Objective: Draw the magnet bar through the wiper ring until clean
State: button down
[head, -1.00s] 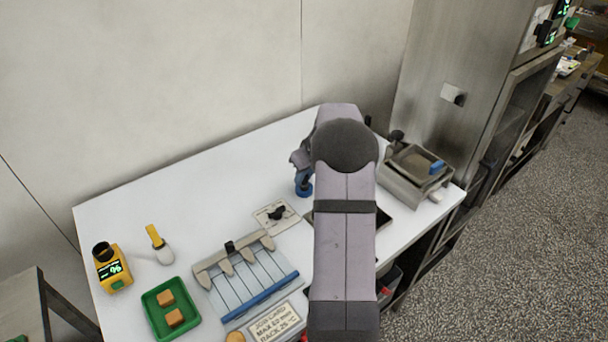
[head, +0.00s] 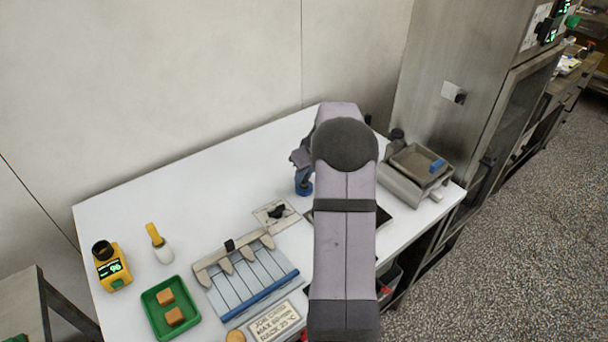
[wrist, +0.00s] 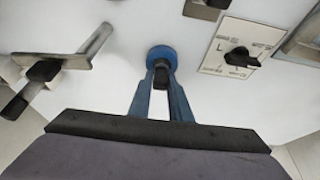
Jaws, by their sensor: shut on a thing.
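In the wrist view, my gripper (wrist: 161,78) is shut on a small dark piece (wrist: 161,74) between its two blue fingers; I take it for the end of the magnet bar. A round blue ring (wrist: 160,52), likely the wiper ring, is just beyond the fingertips. I cannot tell whether the bar passes through it. In the head view, a blue part (head: 304,187) shows low beside my arm, close to the table top, and my arm hides most of that area. How clean the bar is cannot be seen.
A plate with a black knob (head: 276,211) lies left of my gripper. A finned rack (head: 246,278), green tray (head: 155,325) and yellow device (head: 113,268) stand farther left. A metal box (head: 402,188) stands right. A metal bracket (wrist: 80,62) shows in the wrist view. The back left is clear.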

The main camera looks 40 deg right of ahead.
notch_tip(320, 180, up, 11)
jog(key=p, duration=0.7)
dwell(0.7)
